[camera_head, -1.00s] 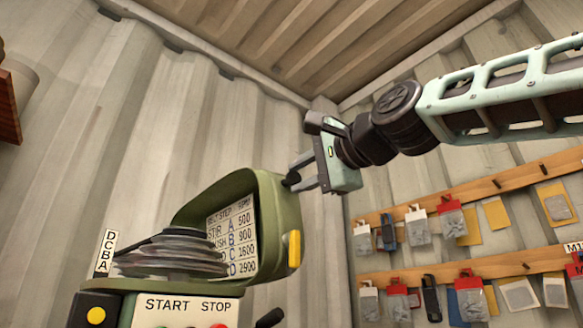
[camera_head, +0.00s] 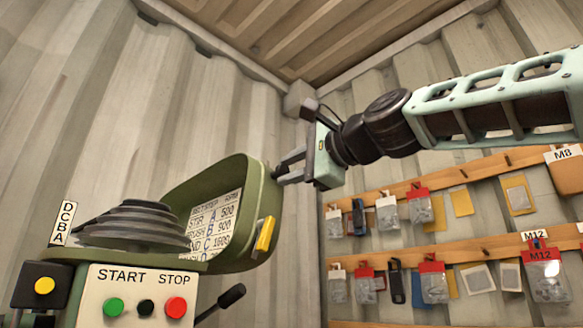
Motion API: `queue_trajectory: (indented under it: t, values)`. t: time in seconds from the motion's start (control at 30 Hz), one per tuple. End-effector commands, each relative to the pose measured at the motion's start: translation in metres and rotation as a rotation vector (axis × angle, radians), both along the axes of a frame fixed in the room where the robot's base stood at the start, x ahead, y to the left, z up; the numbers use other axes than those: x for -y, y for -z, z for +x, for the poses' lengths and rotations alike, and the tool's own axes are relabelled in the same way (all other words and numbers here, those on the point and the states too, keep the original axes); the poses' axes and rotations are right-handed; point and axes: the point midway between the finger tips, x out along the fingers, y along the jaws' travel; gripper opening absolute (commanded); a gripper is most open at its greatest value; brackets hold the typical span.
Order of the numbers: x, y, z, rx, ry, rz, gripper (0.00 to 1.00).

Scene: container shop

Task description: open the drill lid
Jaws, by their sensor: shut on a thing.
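The green drill lid (camera_head: 262,195) stands raised and tilted at the top of the drill, hinged open, with a speed chart (camera_head: 213,222) on its inside face and a yellow latch (camera_head: 265,235) on its front rim. The grey stepped pulley (camera_head: 135,225) shows uncovered beside it. My gripper (camera_head: 280,172) reaches in from the right with its fingertips at the lid's upper right edge. It is shut on the lid's edge; the exact contact is small and partly hidden.
Below are the drill's panel with START and STOP buttons (camera_head: 145,305), a black box with a yellow button (camera_head: 44,286) and a black lever (camera_head: 230,296). Corrugated walls stand behind. Wooden rails (camera_head: 450,254) with hanging bags line the right wall.

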Motion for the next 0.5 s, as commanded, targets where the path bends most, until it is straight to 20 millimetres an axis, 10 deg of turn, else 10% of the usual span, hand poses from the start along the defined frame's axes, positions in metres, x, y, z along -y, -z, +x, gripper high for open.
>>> queue_trajectory:
  t: [0.07, 0.1, 0.13, 0.5]
  values:
    - [-0.0002, -0.002, -0.0015, 0.003, -0.001, 0.003, 0.0]
    - [-0.0002, -0.002, -0.0015, 0.003, -0.001, 0.003, 0.4]
    - [-0.0004, -0.0019, -0.0015, 0.003, -0.002, 0.002, 0.48]
    - [0.003, 0.0001, -0.003, 0.002, 0.0, 0.001, 0.5]
